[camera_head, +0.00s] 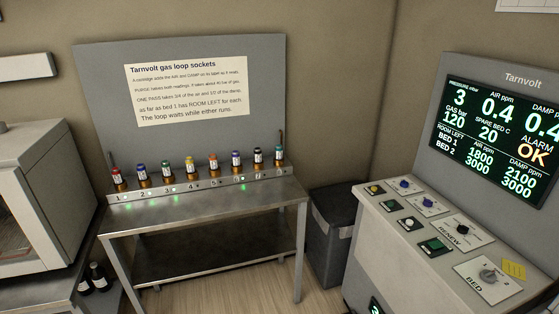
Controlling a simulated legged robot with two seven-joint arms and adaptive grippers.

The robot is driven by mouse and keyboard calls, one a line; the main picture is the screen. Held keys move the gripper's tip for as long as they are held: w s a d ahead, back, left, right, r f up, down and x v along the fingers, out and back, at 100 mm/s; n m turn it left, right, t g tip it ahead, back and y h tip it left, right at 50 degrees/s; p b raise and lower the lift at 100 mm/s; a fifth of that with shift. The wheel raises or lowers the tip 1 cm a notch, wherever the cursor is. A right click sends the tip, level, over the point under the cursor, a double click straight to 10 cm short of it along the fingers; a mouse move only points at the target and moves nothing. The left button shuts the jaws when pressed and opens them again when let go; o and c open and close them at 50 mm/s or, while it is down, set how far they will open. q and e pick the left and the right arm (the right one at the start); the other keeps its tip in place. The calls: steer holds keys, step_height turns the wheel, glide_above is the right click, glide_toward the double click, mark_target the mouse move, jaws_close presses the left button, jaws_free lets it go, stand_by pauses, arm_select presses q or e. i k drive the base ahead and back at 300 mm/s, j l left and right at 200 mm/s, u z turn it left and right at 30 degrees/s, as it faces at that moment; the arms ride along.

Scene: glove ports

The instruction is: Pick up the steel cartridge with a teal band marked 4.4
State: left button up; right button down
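Several small cartridges with coloured tops and pale labels stand upright in a row of numbered sockets on the steel bench's back ledge (200,187). The one at the far right end (278,156) looks teal at its top. Its label is too small to read, so I cannot tell whether it is marked 4.4. Beside it stands a dark-topped cartridge (258,157), then a blue-topped one (236,161). Neither of my grippers is in view.
The bench top (210,206) is clear. A dark bin (330,235) stands right of the bench. A control console (440,240) with knobs and a lit screen (495,125) is at the right. A pale cabinet (40,200) is at the left. A notice (185,95) hangs behind the sockets.

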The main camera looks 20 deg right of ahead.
mark_target(278, 148)
steer(key=i+l+u, duration=0.1)
steer(key=i, duration=1.25)
